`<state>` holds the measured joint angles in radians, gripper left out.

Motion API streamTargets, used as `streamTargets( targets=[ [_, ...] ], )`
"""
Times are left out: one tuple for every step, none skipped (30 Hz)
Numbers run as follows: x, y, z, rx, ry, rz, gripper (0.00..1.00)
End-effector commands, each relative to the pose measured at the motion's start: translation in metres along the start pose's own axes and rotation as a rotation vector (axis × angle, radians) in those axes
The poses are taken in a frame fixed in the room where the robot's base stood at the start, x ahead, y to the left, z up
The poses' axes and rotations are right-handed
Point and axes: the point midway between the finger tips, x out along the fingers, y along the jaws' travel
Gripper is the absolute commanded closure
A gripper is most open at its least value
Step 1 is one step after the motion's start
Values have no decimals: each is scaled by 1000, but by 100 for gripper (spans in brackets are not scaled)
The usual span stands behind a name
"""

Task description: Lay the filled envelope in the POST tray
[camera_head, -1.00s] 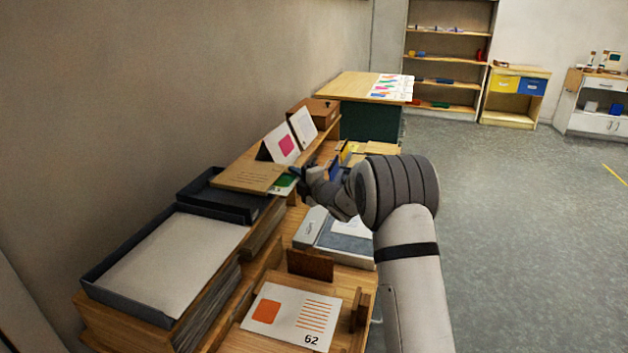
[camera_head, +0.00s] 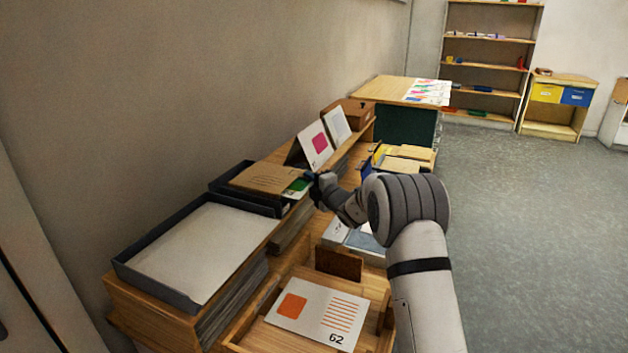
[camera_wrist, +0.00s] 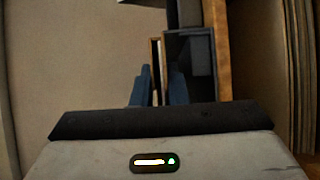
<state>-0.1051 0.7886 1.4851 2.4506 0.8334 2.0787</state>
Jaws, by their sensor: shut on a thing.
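The filled envelope (camera_head: 264,179) is brown, with a green-and-white card (camera_head: 299,186) showing at its right end. In the head view it lies flat over the small dark tray (camera_head: 218,192) on the wall-side ledge; I cannot tell whether it touches the tray. No POST label is readable. My gripper (camera_head: 318,186) is at the envelope's right end. In the wrist view, the blue fingers of my gripper (camera_wrist: 158,88) are shut on the envelope's thin edge (camera_wrist: 155,62), with a dark tray wall (camera_wrist: 190,50) beside it.
A larger dark tray (camera_head: 122,270) holding pale paper stands nearer on the ledge. A card marked 62 (camera_head: 312,312) lies below in a wooden tray. Open floor (camera_head: 530,240) lies to the right.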

Motion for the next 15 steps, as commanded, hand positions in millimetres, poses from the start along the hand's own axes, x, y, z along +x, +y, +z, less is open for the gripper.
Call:
streamTargets(
  targets=[
    [0, -1, 0, 0, 0, 1, 100],
    [0, -1, 0, 0, 0, 1, 100],
    [0, -1, 0, 0, 0, 1, 100],
    [0, -1, 0, 0, 0, 1, 100],
    [0, -1, 0, 0, 0, 1, 100],
    [0, -1, 0, 0, 0, 1, 100],
    [0, -1, 0, 0, 1, 1, 100],
    [0, -1, 0, 0, 1, 1, 100],
    [0, -1, -1, 0, 1, 1, 85],
    [0, -1, -1, 0, 1, 1, 83],
    [0, -1, -1, 0, 1, 1, 80],
    [0, -1, -1, 0, 1, 1, 77],
    [0, -1, -1, 0, 1, 1, 75],
    [0, -1, -1, 0, 1, 1, 72],
    [0, -1, -1, 0, 1, 1, 69]
  ],
)
